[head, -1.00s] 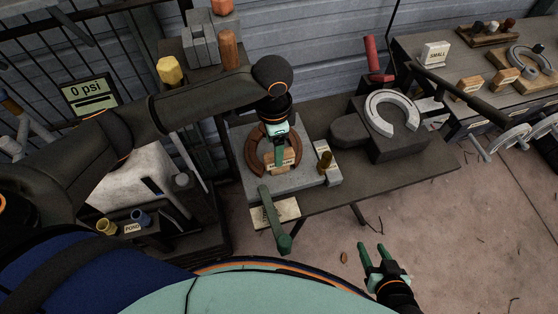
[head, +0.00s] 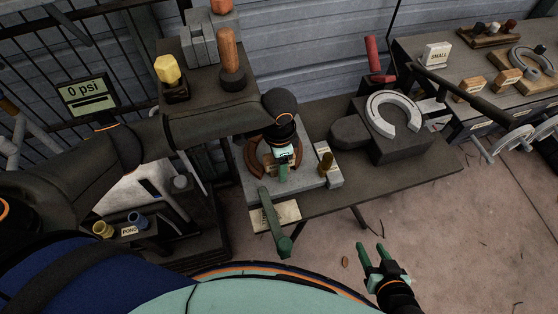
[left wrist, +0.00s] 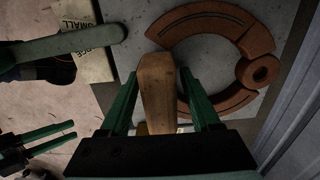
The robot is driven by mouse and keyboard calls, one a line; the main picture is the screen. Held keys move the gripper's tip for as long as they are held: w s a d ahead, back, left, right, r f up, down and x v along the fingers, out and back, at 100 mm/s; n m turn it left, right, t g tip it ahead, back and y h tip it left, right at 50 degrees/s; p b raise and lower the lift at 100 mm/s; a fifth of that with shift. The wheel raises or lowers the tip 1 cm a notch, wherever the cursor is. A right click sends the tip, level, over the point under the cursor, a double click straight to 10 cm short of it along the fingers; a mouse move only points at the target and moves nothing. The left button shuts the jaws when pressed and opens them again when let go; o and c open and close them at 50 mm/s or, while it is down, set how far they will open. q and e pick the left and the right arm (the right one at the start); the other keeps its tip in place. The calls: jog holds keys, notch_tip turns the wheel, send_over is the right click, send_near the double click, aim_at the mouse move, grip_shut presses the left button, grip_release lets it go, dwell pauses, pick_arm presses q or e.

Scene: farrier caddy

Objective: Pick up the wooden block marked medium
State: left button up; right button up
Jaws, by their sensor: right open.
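A wooden block (left wrist: 157,85) stands between the two green fingers of my left gripper (left wrist: 160,75) in the left wrist view. Its marking does not show there. The fingers are apart, one on each side, with narrow gaps beside the block. In the head view my left gripper (head: 283,172) is low over the grey slab (head: 312,182) and hides most of the block. A brown horseshoe-shaped ring (left wrist: 212,22) curves around the block's place. My right gripper (head: 371,250) is open and empty, out over the floor.
A green-handled tool (head: 274,222) lies across a labelled plate (head: 288,213) in front. A brown peg (head: 325,163) stands right of the ring. A dark anvil-like block (head: 402,140) carries a pale horseshoe (head: 375,113). Other wooden blocks (head: 470,88) lie on the right bench.

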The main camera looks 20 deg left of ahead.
pick_arm(q)
grip_shut()
pick_arm(e)
jog(key=shift+f, duration=0.15)
pick_arm(q)
jog(key=shift+r, duration=0.1)
dwell(0.5)
jog(key=shift+w+r, duration=0.1)
jog(key=shift+r, duration=0.45)
jog(key=r, duration=0.1)
jog(key=r+p, duration=0.1)
jog(key=shift+d+r, duration=0.3)
jog(key=shift+r, duration=0.05)
jog(key=s+d+r+p, duration=0.1)
jog(key=s+d+r, duration=0.5)
jog(key=d+r, duration=0.3)
jog(key=d, duration=0.3)
jog(key=shift+p, duration=0.3)
pick_arm(e)
jog(key=shift+s+d+r+h, duration=0.3)
jog(key=shift+s+d+r, duration=0.25)
jog(key=shift+d, duration=0.2)
